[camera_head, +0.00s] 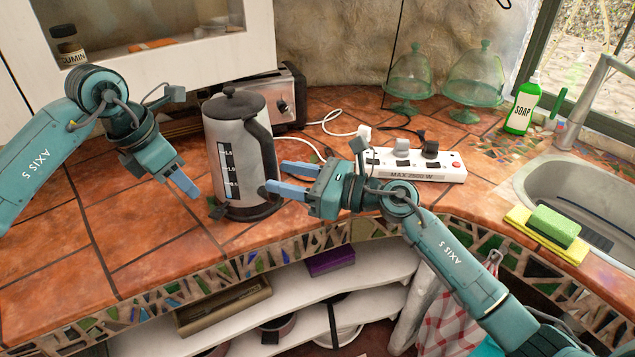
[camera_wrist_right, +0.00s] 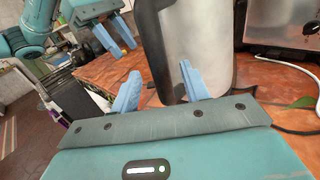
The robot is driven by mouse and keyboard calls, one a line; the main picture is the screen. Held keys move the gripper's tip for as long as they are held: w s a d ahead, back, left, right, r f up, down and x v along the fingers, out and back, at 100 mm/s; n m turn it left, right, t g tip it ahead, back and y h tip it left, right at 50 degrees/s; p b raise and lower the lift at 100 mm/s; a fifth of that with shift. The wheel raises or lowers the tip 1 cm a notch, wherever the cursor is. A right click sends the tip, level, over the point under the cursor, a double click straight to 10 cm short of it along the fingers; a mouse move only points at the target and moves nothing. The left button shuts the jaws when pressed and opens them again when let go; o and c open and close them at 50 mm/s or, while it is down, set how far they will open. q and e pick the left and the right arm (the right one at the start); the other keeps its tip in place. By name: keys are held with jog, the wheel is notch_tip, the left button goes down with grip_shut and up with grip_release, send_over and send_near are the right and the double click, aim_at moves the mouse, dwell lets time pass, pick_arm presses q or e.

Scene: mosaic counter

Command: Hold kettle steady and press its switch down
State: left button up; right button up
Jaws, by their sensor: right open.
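The silver kettle (camera_head: 236,150) stands upright on the counter, with a black lid, a black handle on its right and a level window in front. A small dark tab (camera_head: 216,211) at the left of its base looks like the switch. My right gripper (camera_head: 274,177) is open at the handle side, its fingers pointing at the kettle. In the right wrist view the handle (camera_wrist_right: 150,40) shows beyond and between the fingertips; contact cannot be told. My left gripper (camera_head: 186,184) is left of the kettle, apart from it, pointing down; its fingers look parted in the right wrist view (camera_wrist_right: 115,35).
A toaster (camera_head: 283,103) stands close behind the kettle. A power strip (camera_head: 420,165) with plugs and white cables lies to the right. Glass domes (camera_head: 409,80), green soap (camera_head: 522,108) and a sink (camera_head: 575,190) are further right. The counter's left part is clear; its front edge is close.

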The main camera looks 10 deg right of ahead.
aim_at(272, 174)
jog(key=shift+x, duration=1.7)
jog(key=shift+c, duration=0.5)
grip_shut()
